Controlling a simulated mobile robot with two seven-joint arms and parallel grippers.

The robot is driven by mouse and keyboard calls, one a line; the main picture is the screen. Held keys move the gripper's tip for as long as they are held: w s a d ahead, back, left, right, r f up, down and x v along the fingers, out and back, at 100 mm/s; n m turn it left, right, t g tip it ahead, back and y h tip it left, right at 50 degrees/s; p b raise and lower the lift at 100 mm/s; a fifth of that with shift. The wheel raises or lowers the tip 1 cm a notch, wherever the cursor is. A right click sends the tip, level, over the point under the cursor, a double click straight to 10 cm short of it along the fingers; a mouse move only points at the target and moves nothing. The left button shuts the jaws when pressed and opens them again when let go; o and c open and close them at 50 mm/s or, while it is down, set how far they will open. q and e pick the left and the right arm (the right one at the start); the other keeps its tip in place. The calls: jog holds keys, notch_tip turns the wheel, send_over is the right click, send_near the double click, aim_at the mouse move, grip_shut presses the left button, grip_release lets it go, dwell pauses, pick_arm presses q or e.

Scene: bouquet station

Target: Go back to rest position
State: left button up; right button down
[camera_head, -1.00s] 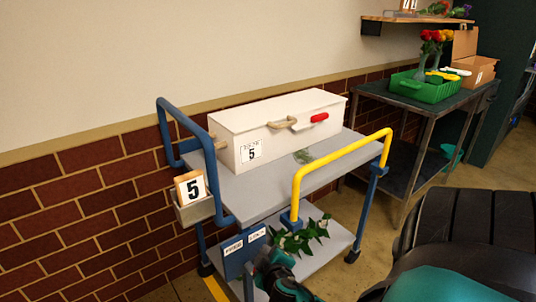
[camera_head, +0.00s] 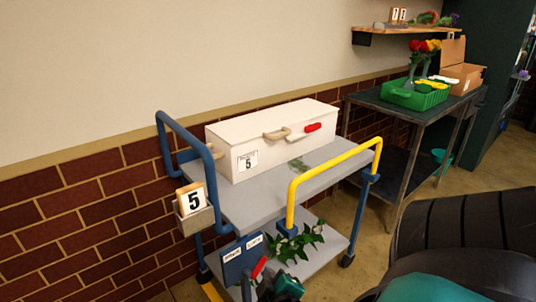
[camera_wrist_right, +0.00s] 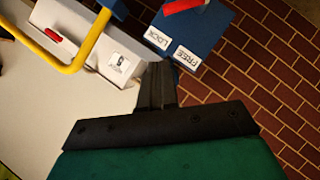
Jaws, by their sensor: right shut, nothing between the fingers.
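My right gripper (camera_head: 270,288) is at the bottom edge of the head view, low in front of the cart. Its fingers (camera_wrist_right: 160,85) show in the right wrist view, shut together with nothing between them. They are in front of the blue brake box (camera_head: 242,260) with its LOCK and FREE labels; the box also shows in the wrist view (camera_wrist_right: 195,30). A red lever (camera_head: 258,267) on that box is apart from the fingers in the wrist view (camera_wrist_right: 183,5). My left gripper is in neither view.
The grey cart (camera_head: 225,205) has blue posts, a yellow handle (camera_head: 335,165) and a white case (camera_head: 275,140) on top. Greenery (camera_head: 295,245) lies on its lower shelf. A dark table (camera_head: 405,110) holds a green crate (camera_head: 412,95). Brick wall stands behind.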

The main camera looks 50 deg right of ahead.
dwell(0.5)
pick_arm(q)
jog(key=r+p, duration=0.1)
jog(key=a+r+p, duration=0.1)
jog(key=p, duration=0.1)
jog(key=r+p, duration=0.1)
jog(key=p, duration=0.1)
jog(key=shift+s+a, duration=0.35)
pick_arm(e)
jog(key=a+f+y, duration=0.1)
jog(key=a+y, duration=0.9)
jog(key=a, duration=0.9)
jog(key=shift+s, duration=0.4)
jog(key=shift+a+f, duration=0.1)
